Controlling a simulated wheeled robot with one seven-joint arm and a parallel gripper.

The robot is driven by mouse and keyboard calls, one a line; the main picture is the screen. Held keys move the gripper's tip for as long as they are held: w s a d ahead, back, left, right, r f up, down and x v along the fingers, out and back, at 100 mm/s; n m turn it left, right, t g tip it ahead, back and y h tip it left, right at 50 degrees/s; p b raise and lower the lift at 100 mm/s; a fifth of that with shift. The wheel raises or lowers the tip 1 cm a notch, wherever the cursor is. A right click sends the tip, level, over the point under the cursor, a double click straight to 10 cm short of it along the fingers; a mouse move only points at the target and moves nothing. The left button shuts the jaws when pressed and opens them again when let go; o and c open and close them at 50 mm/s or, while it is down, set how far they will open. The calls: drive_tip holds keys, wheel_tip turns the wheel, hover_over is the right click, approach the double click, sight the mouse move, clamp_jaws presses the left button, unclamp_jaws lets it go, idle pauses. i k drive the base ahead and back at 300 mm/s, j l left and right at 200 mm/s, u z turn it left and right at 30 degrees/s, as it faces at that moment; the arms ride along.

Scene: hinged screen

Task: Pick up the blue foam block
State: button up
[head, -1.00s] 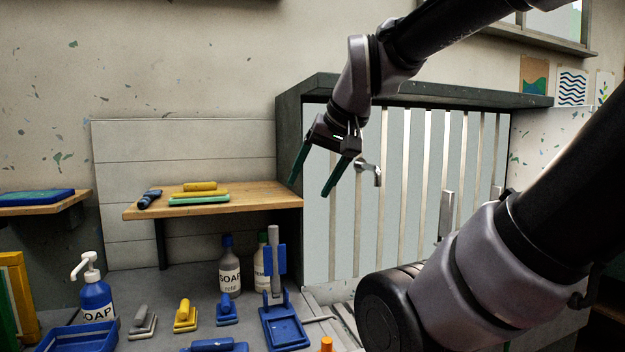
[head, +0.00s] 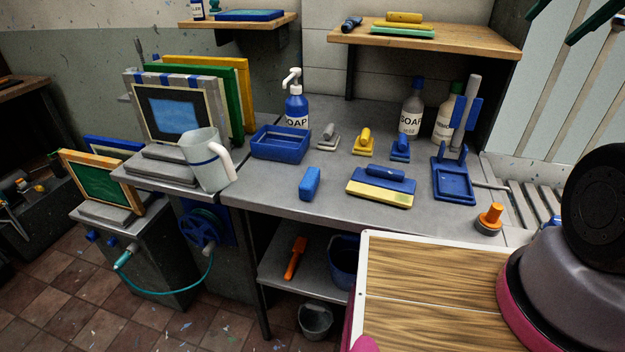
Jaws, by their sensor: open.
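A small blue block (head: 310,183), which looks like the foam block, stands on the grey counter (head: 270,196) near its front edge, in the middle of the head view. Nothing touches it. My gripper (head: 549,29) shows only by its two dark green fingers at the top right corner. The fingers are apart with nothing between them, and they are far to the right of and above the block. The rest of the gripper is out of frame.
A blue tray (head: 281,145) and a soap bottle (head: 296,108) stand behind the block. A blue-handled yellow-edged tool (head: 380,189) lies to its right, and a white jug (head: 207,160) stands to its left. A wooden shelf (head: 440,36) overhangs the back.

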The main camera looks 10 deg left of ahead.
sight(307, 186)
drive_tip(key=u, duration=0.4)
drive_tip(key=k+u, duration=0.1)
drive_tip(key=u, duration=0.3)
drive_tip(key=k+u, duration=0.1)
drive_tip(key=u, duration=0.7)
drive_tip(key=k+l, duration=0.05)
